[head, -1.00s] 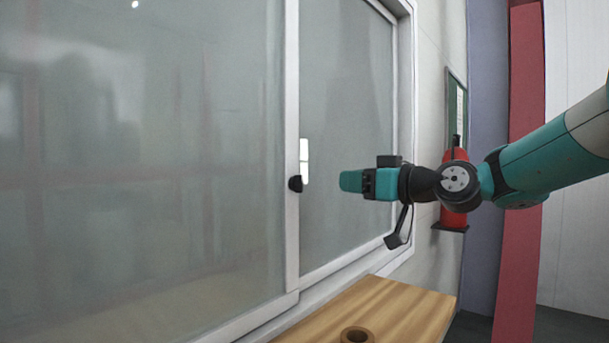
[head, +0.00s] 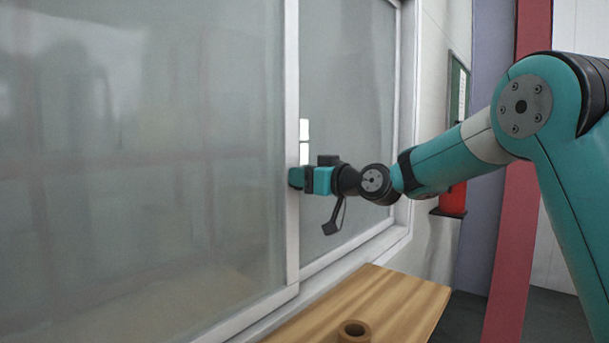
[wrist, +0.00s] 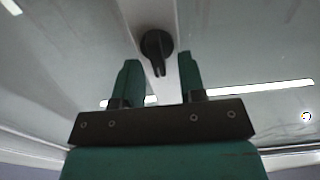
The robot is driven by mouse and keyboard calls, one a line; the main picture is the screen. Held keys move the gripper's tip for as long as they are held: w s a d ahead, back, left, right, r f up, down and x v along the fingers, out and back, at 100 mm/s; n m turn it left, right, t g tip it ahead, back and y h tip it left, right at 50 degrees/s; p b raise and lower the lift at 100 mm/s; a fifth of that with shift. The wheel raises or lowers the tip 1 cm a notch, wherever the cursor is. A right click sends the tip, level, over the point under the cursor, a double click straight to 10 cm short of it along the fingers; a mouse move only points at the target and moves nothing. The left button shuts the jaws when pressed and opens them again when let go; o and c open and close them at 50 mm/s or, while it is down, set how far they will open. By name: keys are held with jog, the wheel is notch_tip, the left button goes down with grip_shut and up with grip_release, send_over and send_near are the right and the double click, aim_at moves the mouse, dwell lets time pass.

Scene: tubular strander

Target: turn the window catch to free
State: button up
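The window catch (wrist: 157,50) is a small dark knob with a pointed lever on the white window frame bar. In the wrist view it lies between and just beyond the fingertips of my gripper (wrist: 160,72). The two teal fingers are apart, one on each side of the lever, with a gap visible on both sides. In the head view my gripper (head: 293,177) is at the vertical bar of the window (head: 291,120) and hides the catch there.
A wooden table (head: 395,305) with a brown ring-shaped piece (head: 354,331) stands below the window. A red extinguisher (head: 453,200) hangs on the wall behind my arm. Large glass panes (head: 140,150) lie on both sides of the bar.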

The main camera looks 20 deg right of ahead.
grip_shut()
jog(key=shift+m, duration=0.3)
jog(key=m, duration=0.7)
jog(key=d+m, duration=0.1)
jog(key=m, duration=0.3)
jog(key=shift+w+f, duration=0.35)
jog(key=shift+m+p, duration=0.3)
grip_release()
